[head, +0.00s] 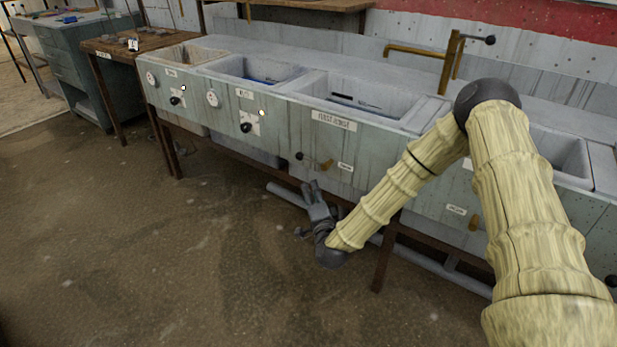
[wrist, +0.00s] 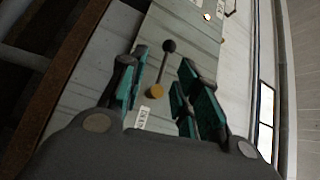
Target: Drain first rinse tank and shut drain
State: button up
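The first rinse tank (head: 335,121) is the grey basin with the "FIRST RINSE" label; I cannot tell its water level. Its drain valve is on the front panel: a brass hub (head: 326,165) and a lever ending in a black knob (head: 299,156), which points left of the hub. A small label (head: 345,167) sits beside it. My gripper (head: 312,188) is low in front of this panel, below the lever. In the wrist view my gripper (wrist: 164,62) is open, and the lever with black knob (wrist: 169,46) and brass hub (wrist: 156,91) appear between its green-padded fingers. Contact is not visible.
Another basin (head: 562,152) with its own brass valve (head: 474,223) is at right, partly behind my arm. A brass tap (head: 450,62) stands behind the tanks. A grey pipe (head: 285,194) and brown legs run below. The floor (head: 150,250) in front is clear.

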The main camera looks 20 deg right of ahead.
aim_at(309, 160)
jog(key=shift+m+t+h, duration=0.3)
jog(key=shift+m, duration=0.3)
jog(key=w+d+r, duration=0.1)
jog(key=w, duration=0.3)
jog(key=w+r+b, duration=0.1)
jog(key=w, duration=0.3)
jog(key=w+d+r+b, duration=0.1)
jog(key=w, duration=0.2)
jog(key=shift+w+d, duration=0.35)
jog(key=shift+w, duration=0.05)
jog(key=shift+c, duration=0.2)
jog(key=shift+f, duration=0.1)
grip_shut()
